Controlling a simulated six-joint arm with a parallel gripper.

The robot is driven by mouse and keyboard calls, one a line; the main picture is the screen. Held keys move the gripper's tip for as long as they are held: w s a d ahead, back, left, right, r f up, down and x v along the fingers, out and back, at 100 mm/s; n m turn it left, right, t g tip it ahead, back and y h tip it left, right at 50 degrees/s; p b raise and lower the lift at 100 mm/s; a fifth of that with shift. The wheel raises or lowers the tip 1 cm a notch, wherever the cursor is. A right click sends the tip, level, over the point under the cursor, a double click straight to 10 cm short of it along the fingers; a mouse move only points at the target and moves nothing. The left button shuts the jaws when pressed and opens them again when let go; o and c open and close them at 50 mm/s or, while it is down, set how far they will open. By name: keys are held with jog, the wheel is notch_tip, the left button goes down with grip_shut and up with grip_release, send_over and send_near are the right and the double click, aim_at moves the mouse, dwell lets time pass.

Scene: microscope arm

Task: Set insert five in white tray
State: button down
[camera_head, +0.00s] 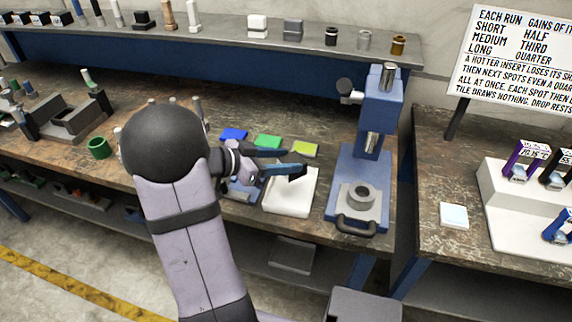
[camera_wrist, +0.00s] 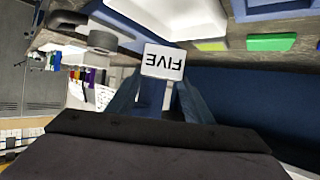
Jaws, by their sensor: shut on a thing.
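My gripper (camera_head: 289,168) is above the bench over the rear part of the white tray (camera_head: 290,203). In the wrist view my gripper (camera_wrist: 155,88) has its two blue fingers closed on insert five (camera_wrist: 163,61), whose white face reads FIVE upside down. The insert is hard to make out in the head view, where the fingers cover it. The gap between insert and tray cannot be judged exactly.
A blue press (camera_head: 372,150) stands right of the tray. Blue (camera_head: 234,134), green (camera_head: 268,142) and yellow-green (camera_head: 305,149) pads lie behind it. A blue tray (camera_head: 240,192) is partly hidden at its left. The right bench holds a white tile (camera_head: 454,215) and white rack (camera_head: 492,205).

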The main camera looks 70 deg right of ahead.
jog(key=shift+d+f, duration=0.1)
jog(key=shift+f, duration=1.75)
jog(key=shift+f, duration=0.1)
jog(key=shift+f, duration=1.8)
jog(key=shift+f, duration=0.1)
jog(key=c, duration=0.9)
grip_release()
jog(key=shift+f, duration=0.15)
jog(key=shift+w+a+r, duration=0.35)
jog(key=shift+w+a, duration=0.05)
jog(key=shift+a, duration=0.05)
jog(key=b+v, duration=0.1)
jog(key=v, duration=1)
